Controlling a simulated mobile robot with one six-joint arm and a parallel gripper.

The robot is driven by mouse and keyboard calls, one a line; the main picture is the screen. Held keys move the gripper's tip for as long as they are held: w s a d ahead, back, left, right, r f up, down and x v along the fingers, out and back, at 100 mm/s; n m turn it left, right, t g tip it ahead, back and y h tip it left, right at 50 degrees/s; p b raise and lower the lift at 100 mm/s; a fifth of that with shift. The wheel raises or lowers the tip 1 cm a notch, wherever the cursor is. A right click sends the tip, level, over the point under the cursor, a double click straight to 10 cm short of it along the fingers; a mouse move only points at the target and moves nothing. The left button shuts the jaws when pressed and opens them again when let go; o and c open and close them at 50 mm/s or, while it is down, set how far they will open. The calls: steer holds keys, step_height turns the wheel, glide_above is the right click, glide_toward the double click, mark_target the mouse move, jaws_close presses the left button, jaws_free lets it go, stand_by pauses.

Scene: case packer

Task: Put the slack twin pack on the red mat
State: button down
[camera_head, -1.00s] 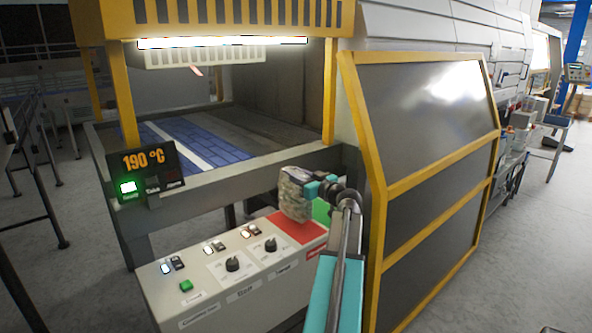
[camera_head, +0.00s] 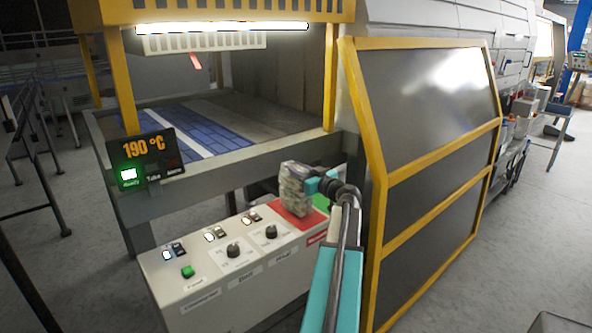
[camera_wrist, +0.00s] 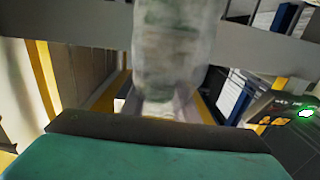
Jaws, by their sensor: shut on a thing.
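The twin pack (camera_head: 294,190), a pale grey-green wrapped bundle, is upright in my gripper (camera_head: 312,185). In the wrist view the pack (camera_wrist: 178,45) is blurred and fills the upper middle, beyond the dark edge of the gripper. The fingertips are largely hidden by the pack and the arm. The red mat (camera_head: 312,221) lies on top of the control cabinet, behind and below the pack in the head view. The pack overlaps the mat in the picture; I cannot tell whether its bottom touches it.
The cabinet (camera_head: 215,285) carries knobs, switches and a green button (camera_head: 187,271). The conveyor (camera_head: 190,130) with its steel rail is behind. A yellow-framed machine guard (camera_head: 425,130) stands close on the right of my arm.

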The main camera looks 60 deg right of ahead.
steer(key=shift+f+b, duration=0.5)
steer(key=shift+b, duration=0.35)
stand_by(0.6)
steer(key=c, duration=1.3)
jaws_free()
steer(key=shift+f, duration=0.1)
steer(key=b+v, duration=0.4)
steer(key=v, duration=1)
